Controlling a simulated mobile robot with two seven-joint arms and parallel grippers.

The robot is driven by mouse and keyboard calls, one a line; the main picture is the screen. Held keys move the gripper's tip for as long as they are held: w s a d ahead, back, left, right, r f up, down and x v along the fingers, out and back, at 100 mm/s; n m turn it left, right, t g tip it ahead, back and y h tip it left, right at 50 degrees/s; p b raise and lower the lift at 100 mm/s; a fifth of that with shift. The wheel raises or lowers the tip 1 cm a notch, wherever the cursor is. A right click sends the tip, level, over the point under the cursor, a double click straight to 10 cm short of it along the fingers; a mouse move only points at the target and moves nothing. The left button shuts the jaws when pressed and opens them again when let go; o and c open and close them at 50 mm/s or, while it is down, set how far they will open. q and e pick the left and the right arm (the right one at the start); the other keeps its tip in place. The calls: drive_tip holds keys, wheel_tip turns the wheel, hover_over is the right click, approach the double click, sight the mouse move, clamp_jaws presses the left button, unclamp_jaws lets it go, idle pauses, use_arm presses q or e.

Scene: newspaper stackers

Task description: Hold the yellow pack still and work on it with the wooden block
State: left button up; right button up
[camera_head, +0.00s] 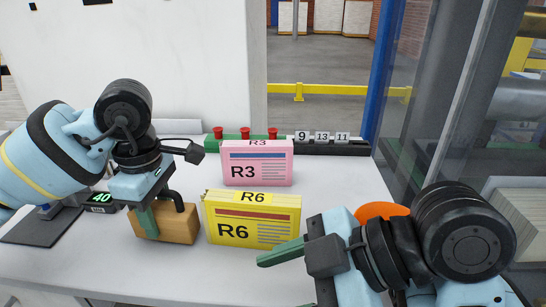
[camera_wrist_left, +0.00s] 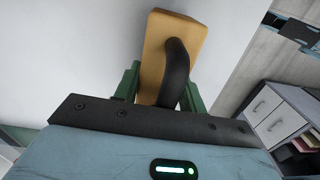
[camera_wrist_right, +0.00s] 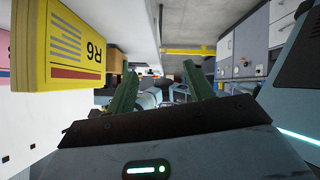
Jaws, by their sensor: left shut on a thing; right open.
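The yellow pack marked R6 (camera_head: 253,220) stands upright on the white table in the middle of the head view. It also shows at the left of the right wrist view (camera_wrist_right: 65,45). My left gripper (camera_head: 160,215) is shut on the wooden block (camera_head: 165,228) by its black handle, just left of the pack; whether the block touches the pack I cannot tell. The block (camera_wrist_left: 168,45) also shows between the fingers in the left wrist view. My right gripper (camera_head: 280,253) is open and empty, near the pack's lower right; its fingers show apart in the right wrist view (camera_wrist_right: 160,90).
A pink pack marked R3 (camera_head: 256,163) stands behind the yellow one. A green strip with red knobs (camera_head: 245,133) and a black rail with number tags (camera_head: 325,147) lie further back. A display reading 40 (camera_head: 101,198) is at left. An orange round thing (camera_head: 382,211) is partly hidden behind my right arm.

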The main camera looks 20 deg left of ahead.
sight(245, 215)
drive_tip(key=w+a+r+h, duration=0.1)
drive_tip(key=w+r+h, duration=0.1)
drive_tip(key=w, duration=0.1)
drive_tip(key=w+a+r+h, duration=0.1)
drive_tip(key=w+a+r, duration=0.1)
drive_tip(key=w+r, duration=0.1)
drive_tip(key=w+a+r+h, duration=0.2)
drive_tip(key=w+r, duration=0.1)
drive_tip(key=w, duration=0.2)
drive_tip(key=shift+w+a+r+n+t+h, duration=0.2)
drive_tip(key=shift+w+n+t+h, duration=0.1)
drive_tip(key=shift+n, duration=0.1)
drive_tip(key=m, duration=0.2)
drive_tip(key=w+d+m, duration=0.1)
drive_tip(key=m, duration=0.1)
drive_tip(key=shift+w+h, duration=0.1)
drive_tip(key=shift+h, duration=0.3)
drive_tip(key=shift+a, duration=0.1)
drive_tip(key=x, duration=1.2)
drive_tip(key=shift+w, duration=0.2)
